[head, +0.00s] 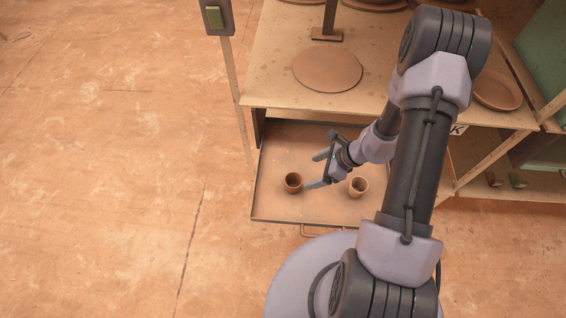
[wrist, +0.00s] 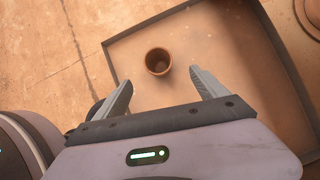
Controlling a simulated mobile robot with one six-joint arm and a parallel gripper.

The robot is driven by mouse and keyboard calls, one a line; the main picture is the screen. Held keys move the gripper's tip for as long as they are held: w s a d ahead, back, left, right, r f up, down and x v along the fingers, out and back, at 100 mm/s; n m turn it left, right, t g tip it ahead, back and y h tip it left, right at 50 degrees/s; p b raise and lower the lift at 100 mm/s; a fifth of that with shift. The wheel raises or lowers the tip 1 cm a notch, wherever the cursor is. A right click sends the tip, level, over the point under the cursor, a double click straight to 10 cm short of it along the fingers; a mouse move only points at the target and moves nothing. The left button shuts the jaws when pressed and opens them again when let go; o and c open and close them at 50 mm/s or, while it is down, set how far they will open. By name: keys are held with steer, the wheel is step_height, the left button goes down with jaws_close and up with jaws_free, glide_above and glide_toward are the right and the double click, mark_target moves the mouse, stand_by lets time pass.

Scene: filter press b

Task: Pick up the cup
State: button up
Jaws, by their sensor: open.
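A small brown cup (head: 293,182) stands upright in the open drawer (head: 275,209), toward its left side. A second, similar cup (head: 358,187) stands upright to its right, just right of my gripper. The frames do not show which cup is meant. My gripper (head: 318,170) is open and empty above the drawer, its fingers pointing left toward the left cup. In the wrist view one cup (wrist: 158,62) lies ahead of my open fingers (wrist: 160,88), centred between them and apart from both. Its opening faces the camera and its inside is dark.
The drawer has low raised walls and a front handle (head: 318,232). Above it is a tabletop (head: 270,85) with a round brown disc (head: 328,69) and a shallow dish (head: 497,90). A post with a switch box (head: 215,17) stands at the left. Floor at left is clear.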

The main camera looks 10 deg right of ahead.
steer(key=b, duration=0.4)
glide_toward(289, 183)
steer(key=shift+s+a+f, duration=0.15)
steer(key=shift+a+f, duration=0.8)
steer(key=shift+f, duration=0.05)
steer(key=b+x, duration=0.2)
steer(key=x, duration=0.4)
steer(key=shift+a+r, duration=0.15)
steer(key=shift+w, duration=0.25)
steer(key=shift+r, duration=0.1)
steer(key=shift+c, duration=1)
steer(key=c, duration=1.2)
